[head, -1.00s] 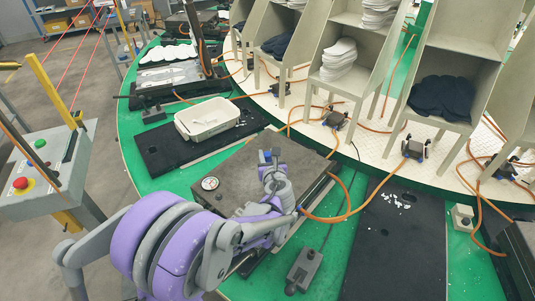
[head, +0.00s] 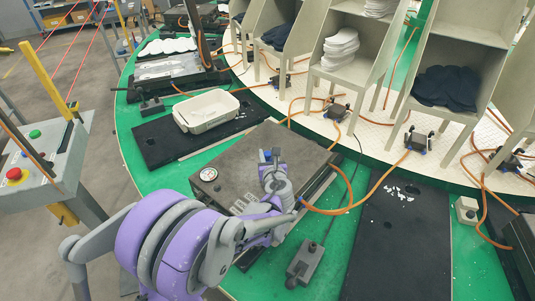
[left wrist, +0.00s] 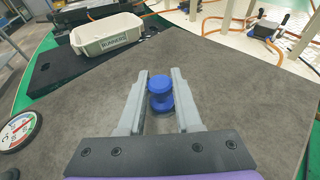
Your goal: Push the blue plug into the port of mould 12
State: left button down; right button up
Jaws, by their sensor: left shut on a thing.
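The blue plug (left wrist: 160,94) is a spool-shaped piece between the two grey fingers of my left gripper (left wrist: 161,88) in the left wrist view. The gripper is shut on it, over the dark grey-brown top of a mould (left wrist: 220,75). In the head view, my left gripper (head: 269,157) is over the right half of that mould (head: 280,135), with a bit of blue at its tip. A round dial gauge (head: 208,174) sits on the mould's left side. Pale lettering shows near my arm but is not readable. I cannot make out the port or the plug's lower end. My right gripper is not in view.
A white bin (head: 207,117) stands on a black plate behind the mould. An orange hose (head: 350,208) loops at the mould's right. A grey box (head: 305,262) lies on the green carousel (head: 330,250). Racks of insoles stand behind. A button console (head: 45,160) is at left.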

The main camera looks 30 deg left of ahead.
pick_arm(q)
jog(key=c, duration=0.5)
grip_release()
jog(key=v, duration=1.1)
